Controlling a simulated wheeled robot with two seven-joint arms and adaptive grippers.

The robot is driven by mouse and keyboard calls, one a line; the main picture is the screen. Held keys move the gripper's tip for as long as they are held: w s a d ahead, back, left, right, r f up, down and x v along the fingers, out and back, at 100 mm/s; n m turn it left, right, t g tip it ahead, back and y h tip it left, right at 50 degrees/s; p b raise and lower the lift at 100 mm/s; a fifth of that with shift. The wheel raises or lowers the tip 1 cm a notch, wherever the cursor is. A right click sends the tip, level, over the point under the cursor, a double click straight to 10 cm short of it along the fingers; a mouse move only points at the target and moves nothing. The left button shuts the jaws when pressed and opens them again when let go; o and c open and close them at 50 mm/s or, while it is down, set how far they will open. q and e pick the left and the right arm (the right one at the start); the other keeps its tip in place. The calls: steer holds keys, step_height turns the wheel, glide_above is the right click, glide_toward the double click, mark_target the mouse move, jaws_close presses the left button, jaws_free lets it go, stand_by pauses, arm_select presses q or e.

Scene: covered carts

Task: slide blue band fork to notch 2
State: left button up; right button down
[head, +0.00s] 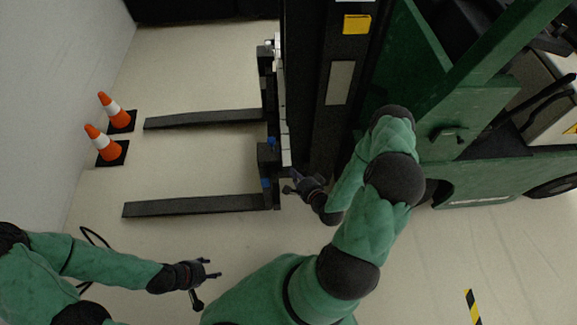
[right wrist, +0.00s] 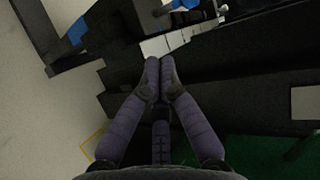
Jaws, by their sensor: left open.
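The blue band fork (head: 200,206) is the nearer of two dark forks on the forklift. Its upright shank has blue marks (head: 266,184) and stands against the carriage, beside a light notch strip (head: 285,130). In the right wrist view a blue band (right wrist: 76,32) shows at the upper left and the pale strip (right wrist: 165,42) lies just past my fingertips. My right gripper (head: 291,183) is beside the shank; its fingers (right wrist: 160,68) meet with nothing visible between them. I cannot tell whether they touch the fork. My left gripper (head: 207,277) is open and empty, low over the floor.
The other fork (head: 200,119) lies farther back, parallel to the first. Two orange cones (head: 105,143) stand on the left beyond the fork tips. The dark mast (head: 320,90) and green forklift body (head: 470,125) fill the right. The floor between the forks is clear.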

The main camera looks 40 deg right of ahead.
steer(key=b+x, duration=0.1)
steer(key=x, duration=0.3)
steer(key=b+x, duration=0.1)
steer(key=x, duration=0.3)
steer(key=r+b+x, duration=0.1)
steer(key=x, duration=0.3)
steer(key=shift+w+f+b, duration=0.15)
steer(key=shift+w+b, duration=0.25)
steer(key=shift+w, duration=0.05)
